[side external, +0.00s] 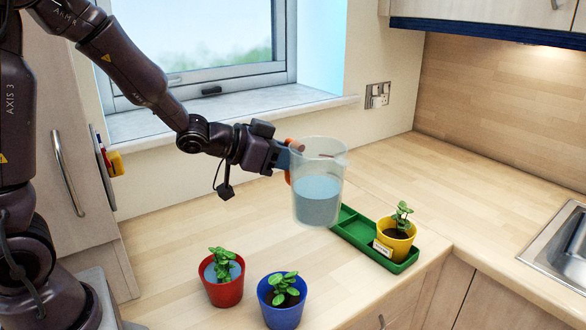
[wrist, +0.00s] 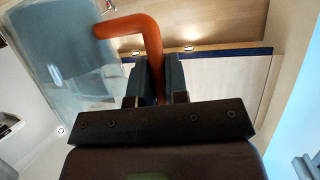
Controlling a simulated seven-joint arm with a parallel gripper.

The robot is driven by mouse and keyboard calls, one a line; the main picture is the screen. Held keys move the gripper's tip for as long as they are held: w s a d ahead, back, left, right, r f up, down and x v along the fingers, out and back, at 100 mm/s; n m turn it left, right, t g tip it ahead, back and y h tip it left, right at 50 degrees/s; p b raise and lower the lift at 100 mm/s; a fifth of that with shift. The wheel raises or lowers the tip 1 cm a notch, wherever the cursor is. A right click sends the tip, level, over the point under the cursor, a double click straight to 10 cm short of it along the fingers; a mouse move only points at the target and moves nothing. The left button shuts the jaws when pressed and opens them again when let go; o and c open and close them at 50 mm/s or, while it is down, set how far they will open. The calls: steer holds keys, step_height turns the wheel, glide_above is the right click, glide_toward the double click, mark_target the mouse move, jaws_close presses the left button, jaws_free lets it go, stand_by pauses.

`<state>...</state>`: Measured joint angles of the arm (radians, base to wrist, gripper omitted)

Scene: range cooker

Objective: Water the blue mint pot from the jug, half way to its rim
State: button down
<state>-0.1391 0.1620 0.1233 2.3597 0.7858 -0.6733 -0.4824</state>
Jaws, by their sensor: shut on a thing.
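My gripper (side external: 284,156) is shut on the orange handle of the clear jug (side external: 319,182). The jug is held upright above the counter and is about half full of blue water. In the wrist view the orange handle (wrist: 140,25) sits between my fingers (wrist: 157,78), with the jug's wall (wrist: 70,60) to the left. The blue pot (side external: 282,304) stands at the front of the counter, below and left of the jug, with a green mint plant in it. Dark soil shows inside it, and I see no water there.
A red pot (side external: 225,290) with a plant stands left of the blue pot, with blue water inside. A yellow pot (side external: 396,246) with a label stands in a green tray (side external: 350,222) at right. The sink (side external: 560,250) is far right.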

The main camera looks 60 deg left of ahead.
steer(key=w+a+f+m+g+h, duration=0.2)
steer(key=a+f+m+h, duration=0.2)
steer(key=a+f+m, duration=0.2)
steer(key=shift+w+a+f+m, duration=0.35)
steer(key=shift+a+m, duration=0.6)
steer(key=shift+m, duration=1.15)
steer(key=shift+s+r, duration=0.15)
steer(key=shift+r, duration=0.1)
steer(key=shift+s+d+r+m, duration=0.2)
steer(key=shift+r+m, duration=0.2)
steer(key=shift+m, duration=0.2)
steer(key=shift+r+y, duration=0.1)
steer(key=shift+y, duration=0.2)
stand_by(0.6)
